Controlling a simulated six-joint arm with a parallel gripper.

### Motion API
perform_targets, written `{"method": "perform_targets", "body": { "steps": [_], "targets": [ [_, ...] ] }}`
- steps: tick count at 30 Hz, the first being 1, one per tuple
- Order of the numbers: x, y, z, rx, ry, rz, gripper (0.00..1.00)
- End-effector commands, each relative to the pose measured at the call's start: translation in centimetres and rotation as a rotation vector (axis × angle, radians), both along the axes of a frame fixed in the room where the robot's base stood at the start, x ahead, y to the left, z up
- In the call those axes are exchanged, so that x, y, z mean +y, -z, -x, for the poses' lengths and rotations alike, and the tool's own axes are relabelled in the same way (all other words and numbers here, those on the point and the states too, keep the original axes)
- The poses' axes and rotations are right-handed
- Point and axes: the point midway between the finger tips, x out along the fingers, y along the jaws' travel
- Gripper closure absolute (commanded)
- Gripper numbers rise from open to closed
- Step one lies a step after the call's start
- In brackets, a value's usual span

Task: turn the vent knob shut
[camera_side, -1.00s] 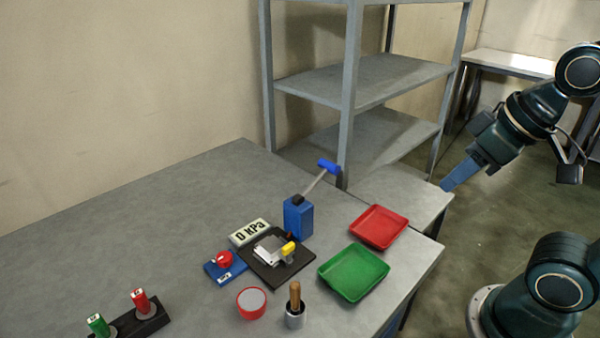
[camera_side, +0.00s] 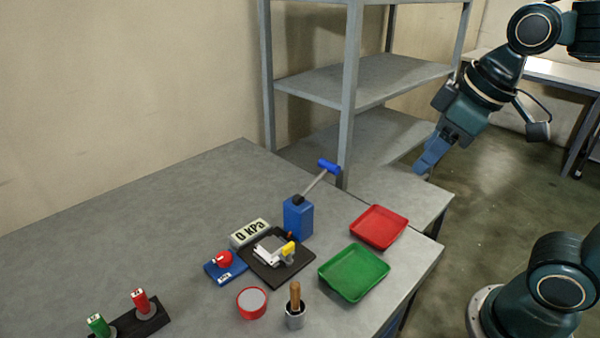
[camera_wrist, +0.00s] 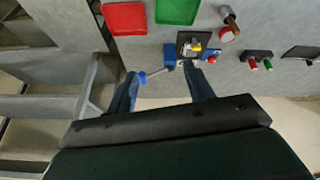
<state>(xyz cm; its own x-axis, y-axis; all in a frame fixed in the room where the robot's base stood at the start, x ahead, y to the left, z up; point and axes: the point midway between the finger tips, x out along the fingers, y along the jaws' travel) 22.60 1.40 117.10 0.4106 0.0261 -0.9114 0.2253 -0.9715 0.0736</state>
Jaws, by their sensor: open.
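A red knob (camera_side: 224,258) sits on a small blue base (camera_side: 226,272) with a white label too small to read; it looks like the vent knob. In the wrist view it is a small red spot (camera_wrist: 212,60), partly crowded by other parts. Beside it are a "0 kPa" display (camera_side: 250,233) and a black plate (camera_side: 297,274) carrying a white-and-yellow device (camera_side: 272,251). My gripper (camera_side: 423,170) is open and empty, well above and to the right of the knob. Its two fingers also show in the wrist view (camera_wrist: 165,88).
A blue pump-like block (camera_side: 298,218) with a raised blue-handled lever (camera_side: 328,167) stands behind the plate. A red tray (camera_side: 379,227) and a green tray (camera_side: 353,273) lie at right. A red-rimmed cup (camera_side: 252,302) and a wooden-handled tool (camera_side: 295,305) stand in front. A shelf rack (camera_side: 350,100) stands behind.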

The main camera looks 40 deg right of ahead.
Motion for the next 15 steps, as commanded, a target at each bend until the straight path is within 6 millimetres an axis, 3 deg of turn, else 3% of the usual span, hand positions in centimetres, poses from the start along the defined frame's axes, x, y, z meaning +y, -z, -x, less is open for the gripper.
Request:
{"method": "perform_targets", "body": {
  "steps": [7,15],
  "targets": [
    [2.1,-1.4,-5.0,0.062,-0.218,0.07,0.48],
    [5.0,-1.6,-10.4,0.12,-0.458,0.14,0.48]
  ]
}}
